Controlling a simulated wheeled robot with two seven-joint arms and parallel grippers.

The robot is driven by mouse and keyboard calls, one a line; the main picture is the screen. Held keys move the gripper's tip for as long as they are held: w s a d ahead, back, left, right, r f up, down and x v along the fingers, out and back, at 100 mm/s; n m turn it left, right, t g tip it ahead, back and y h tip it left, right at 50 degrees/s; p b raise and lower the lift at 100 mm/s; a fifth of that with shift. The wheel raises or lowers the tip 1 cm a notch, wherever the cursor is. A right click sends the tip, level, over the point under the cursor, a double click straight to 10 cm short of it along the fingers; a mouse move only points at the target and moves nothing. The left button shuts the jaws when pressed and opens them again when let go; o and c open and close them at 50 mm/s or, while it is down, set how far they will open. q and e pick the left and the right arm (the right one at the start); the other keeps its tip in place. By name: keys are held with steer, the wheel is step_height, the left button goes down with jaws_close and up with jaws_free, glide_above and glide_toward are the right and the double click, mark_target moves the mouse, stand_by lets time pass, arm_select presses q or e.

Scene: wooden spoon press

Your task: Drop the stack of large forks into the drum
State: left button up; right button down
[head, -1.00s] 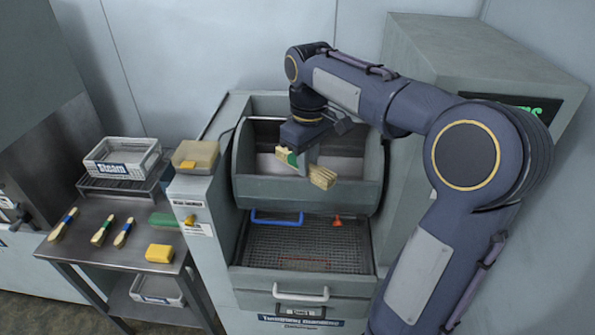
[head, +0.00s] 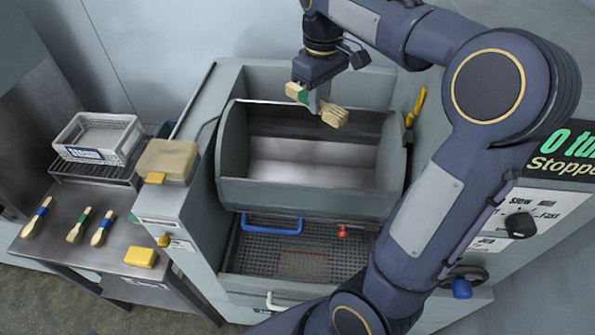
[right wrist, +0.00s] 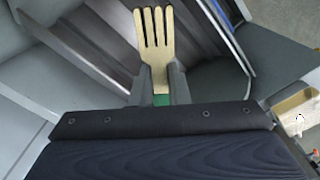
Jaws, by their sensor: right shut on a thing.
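My right gripper (head: 315,101) is shut on a stack of pale wooden large forks (head: 335,116) with a green band, held in the air. In the head view they overlap the far rim of the drum's opening; their exact height above it is hard to tell. In the right wrist view the fork tines (right wrist: 153,27) point away from me, with the green band between the fingers (right wrist: 161,97). The drum (head: 300,197) is a grey open-topped trough in the machine, with its opening facing up and its visible inside empty. My left gripper is not in view.
A mesh tray (head: 262,262) with a blue handle (head: 271,226) lies below the drum. On the left metal table are several wooden utensils (head: 77,226), a yellow block (head: 140,257) and a white basket (head: 95,142). A control panel (head: 540,205) stands at right.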

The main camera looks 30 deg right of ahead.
steer(key=shift+f, duration=0.8)
step_height(320, 180, down, 4)
steer(key=b, duration=0.3)
steer(key=c, duration=1.3)
jaws_free()
step_height(320, 180, up, 8)
steer(key=shift+f+b, duration=0.1)
steer(key=shift+b, duration=0.2)
